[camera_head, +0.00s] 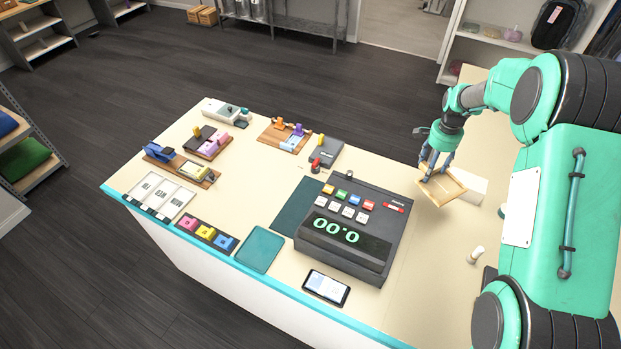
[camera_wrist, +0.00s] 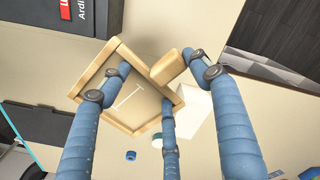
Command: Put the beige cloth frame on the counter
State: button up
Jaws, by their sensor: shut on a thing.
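The beige cloth frame (camera_head: 447,190) is a square with a light wooden rim, tilted, at the right part of the counter (camera_head: 410,240) in the head view. My gripper (camera_head: 437,170) is above it with its fingers closed on the frame's upper edge. In the wrist view the frame (camera_wrist: 128,98) sits between my blue fingers (camera_wrist: 165,85), one finger inside the frame and others at its rim. A wooden block-like part shows near the right finger. Whether the frame's lower edge touches the counter cannot be told.
A dark cash register (camera_head: 350,230) stands left of the frame. A white box (camera_head: 468,186) is just behind the frame, and a small white cylinder (camera_head: 475,254) stands nearer. Card trays and coloured blocks fill the counter's left. Bare counter shows between register and frame.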

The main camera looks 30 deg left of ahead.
jog(key=s+a+n, duration=0.3)
jog(key=a+n, duration=0.1)
jog(key=a, duration=0.6)
jog(key=s+a+n, duration=0.3)
jog(key=a+n, duration=0.1)
jog(key=a, duration=0.6)
jog(key=s+a+n, duration=0.3)
jog(key=a+n, duration=0.1)
jog(key=a, duration=0.6)
jog(key=shift+s+a+n, duration=0.25)
jog(key=shift+n, duration=0.05)
jog(key=s+a+n, duration=0.6)
jog(key=s+a, duration=0.4)
jog(key=a, duration=0.2)
jog(key=s+a+n, duration=0.6)
jog(key=s+a, duration=0.3)
jog(key=a, duration=0.3)
jog(key=shift+s+a+f+b, duration=0.1)
jog(key=shift+f+b, duration=0.05)
jog(key=shift+f, duration=1.15)
jog(key=shift+s+a+f+b, duration=0.1)
jog(key=shift+f+b, duration=0.05)
jog(key=shift+f, duration=1.1)
jog(key=shift+f+p, duration=0.3)
jog(key=shift+f, duration=2.8)
jog(key=shift+f, duration=0.1)
